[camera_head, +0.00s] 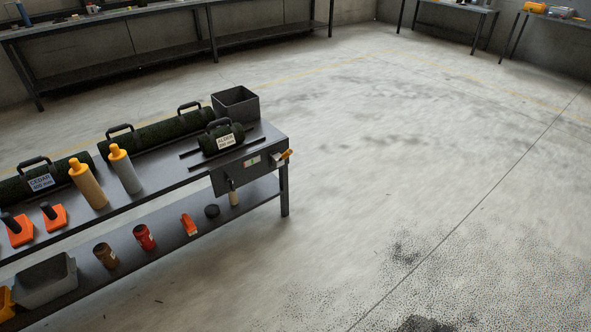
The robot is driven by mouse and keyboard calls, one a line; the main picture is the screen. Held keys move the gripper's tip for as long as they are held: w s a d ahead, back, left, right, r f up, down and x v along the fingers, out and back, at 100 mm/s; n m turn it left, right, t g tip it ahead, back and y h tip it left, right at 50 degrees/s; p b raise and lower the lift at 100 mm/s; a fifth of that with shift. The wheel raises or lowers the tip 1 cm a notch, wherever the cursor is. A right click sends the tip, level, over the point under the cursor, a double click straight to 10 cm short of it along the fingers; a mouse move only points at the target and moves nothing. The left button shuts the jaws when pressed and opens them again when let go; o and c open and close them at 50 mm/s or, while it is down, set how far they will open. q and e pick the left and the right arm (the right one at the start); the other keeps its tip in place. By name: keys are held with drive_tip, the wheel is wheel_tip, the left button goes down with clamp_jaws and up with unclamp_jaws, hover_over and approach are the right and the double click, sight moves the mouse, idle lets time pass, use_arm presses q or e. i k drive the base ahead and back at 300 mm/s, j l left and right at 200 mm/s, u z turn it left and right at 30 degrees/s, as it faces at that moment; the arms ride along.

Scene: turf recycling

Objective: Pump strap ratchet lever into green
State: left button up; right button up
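The panel on the front right end of the dark workbench holds a small gauge strip (252,162) with a coloured band. Beside it is an orange-yellow lever (285,157), probably the ratchet lever, sticking out at the bench corner. The gauge is too small to read exactly; a green part shows in it. A short turf roll labelled ALDER (222,138) with a black handle lies on rails just behind the panel. Neither of my grippers is in view.
The bench (150,185) also carries longer turf rolls, one labelled CEDAR (40,181), two bottles with orange caps, orange tools and a dark open bin (236,103). Jars and a grey tub (45,281) stand on its lower shelf. Open concrete floor (430,190) lies to the right.

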sight(289, 153)
drive_tip(key=k+l+u, duration=0.1)
drive_tip(key=k+l, duration=0.25)
drive_tip(key=l, duration=0.15)
drive_tip(key=i+l+u, duration=0.4)
drive_tip(key=i+l, duration=0.45)
drive_tip(key=l, duration=0.15)
drive_tip(key=i+l+u, duration=0.2)
drive_tip(key=i+l, duration=0.25)
drive_tip(key=i+l+u, duration=0.2)
drive_tip(key=i+l, duration=0.35)
drive_tip(key=i+l+u, duration=0.2)
drive_tip(key=i+l, duration=0.25)
drive_tip(key=l, duration=0.15)
